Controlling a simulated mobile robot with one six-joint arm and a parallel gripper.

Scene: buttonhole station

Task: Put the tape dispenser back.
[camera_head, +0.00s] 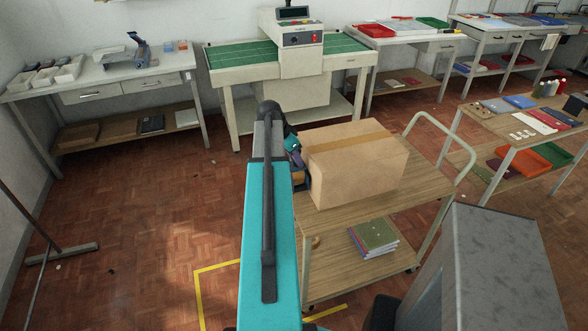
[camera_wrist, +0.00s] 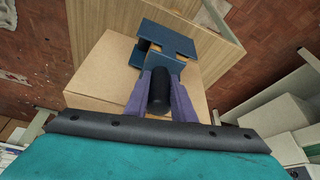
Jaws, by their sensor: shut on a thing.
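The tape dispenser (camera_wrist: 168,38) is dark blue with small orange parts and a black cylindrical handle (camera_wrist: 158,92). My gripper (camera_wrist: 160,88) has its purple fingers closed on both sides of that handle. In the head view my gripper (camera_head: 294,158) is at the left side of a closed cardboard carton (camera_head: 362,168), and the dispenser is mostly hidden behind my arm. In the wrist view the dispenser overlaps the carton and the wooden cart top; I cannot tell whether it touches either.
The carton, with tape along its top, stands on a wooden cart (camera_head: 428,186) with a pale rail. Books (camera_head: 373,238) lie on its lower shelf. A white bench (camera_head: 100,75) stands back left, a green-topped machine table (camera_head: 242,55) behind. Floor at left is mostly clear.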

